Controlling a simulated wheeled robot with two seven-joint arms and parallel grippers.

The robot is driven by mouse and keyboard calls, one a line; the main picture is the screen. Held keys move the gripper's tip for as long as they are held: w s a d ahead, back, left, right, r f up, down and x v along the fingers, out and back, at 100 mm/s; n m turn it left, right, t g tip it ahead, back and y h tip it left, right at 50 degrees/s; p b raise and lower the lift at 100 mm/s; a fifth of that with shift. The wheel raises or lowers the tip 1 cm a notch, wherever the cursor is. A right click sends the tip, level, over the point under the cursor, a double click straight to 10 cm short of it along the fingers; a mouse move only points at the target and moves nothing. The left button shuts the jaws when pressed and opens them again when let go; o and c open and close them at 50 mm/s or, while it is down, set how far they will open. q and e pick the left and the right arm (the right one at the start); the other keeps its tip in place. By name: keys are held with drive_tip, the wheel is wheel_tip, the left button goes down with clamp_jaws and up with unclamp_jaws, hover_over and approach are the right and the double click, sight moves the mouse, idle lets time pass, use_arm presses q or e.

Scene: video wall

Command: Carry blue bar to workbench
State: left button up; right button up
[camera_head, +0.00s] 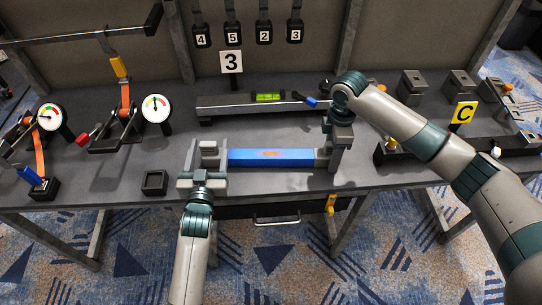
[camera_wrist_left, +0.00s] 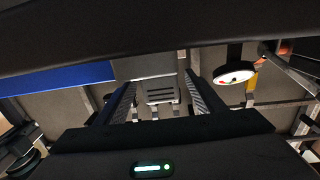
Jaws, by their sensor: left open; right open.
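The blue bar (camera_head: 272,157) lies lengthwise along the front of the grey workbench (camera_head: 110,178), with an orange mark on its middle and grey end pieces. My left gripper (camera_head: 208,157) is open at its left end, its fingers on either side of a grey end block. In the left wrist view the slotted grey block (camera_wrist_left: 160,93) shows between the open fingers, and the blue bar (camera_wrist_left: 60,79) extends to the left. My right gripper (camera_head: 333,160) is open at the bar's right end, partly hiding it. Whether the fingers touch the bar I cannot tell.
Dial gauges (camera_head: 157,108) and clamps stand on the left, and a small dark square holder (camera_head: 154,182) is near the front edge. Grey blocks and a yellow "C" sign (camera_head: 463,113) are right.

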use_arm(q)
drive_tip(key=shift+c, duration=0.7)
use_arm(e)
drive_tip(key=shift+c, duration=0.7)
use_arm(q)
clamp_jaws()
use_arm(e)
clamp_jaws()
use_arm(q)
drive_tip(key=shift+w+r, duration=0.1)
drive_tip(key=shift+r, duration=0.1)
use_arm(e)
drive_tip(key=shift+r, duration=0.1)
